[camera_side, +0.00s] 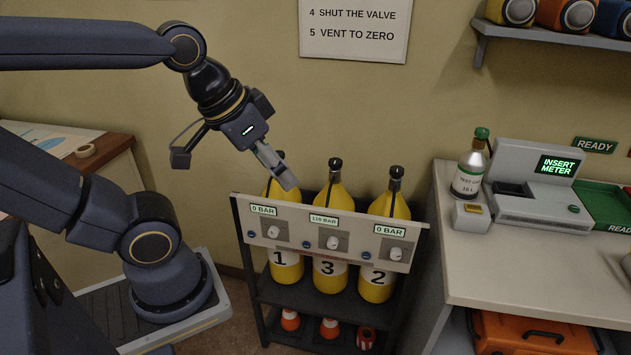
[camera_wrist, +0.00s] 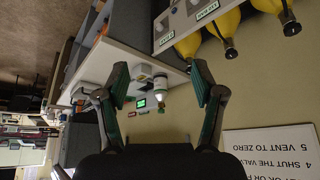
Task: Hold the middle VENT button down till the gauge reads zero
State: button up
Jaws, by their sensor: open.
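The grey panel (camera_side: 353,260) carries three gauges above three white knobs, each with a small blue button to its left. The middle gauge (camera_side: 324,220) shows a number that looks like 115 BAR, in small print. The left gauge (camera_side: 263,209) and right gauge (camera_side: 390,231) read 0 BAR. The middle blue button (camera_side: 309,244) sits left of the middle knob (camera_side: 333,242); its lettering is unreadable. My gripper (camera_side: 282,168) is above and left of the middle gauge, apart from the button. In the wrist view its fingers (camera_wrist: 158,70) are open and empty.
Yellow cylinders numbered 1 (camera_side: 284,273), 3 (camera_side: 329,285) and 2 (camera_side: 377,281) stand in the rack behind the panel. A counter (camera_side: 540,270) at right holds a bottle (camera_side: 468,175) and a meter station (camera_side: 530,195). A wall sign (camera_side: 353,35) hangs above.

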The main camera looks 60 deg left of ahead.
dwell(0.4)
grip_shut()
dwell(0.4)
dwell(1.2)
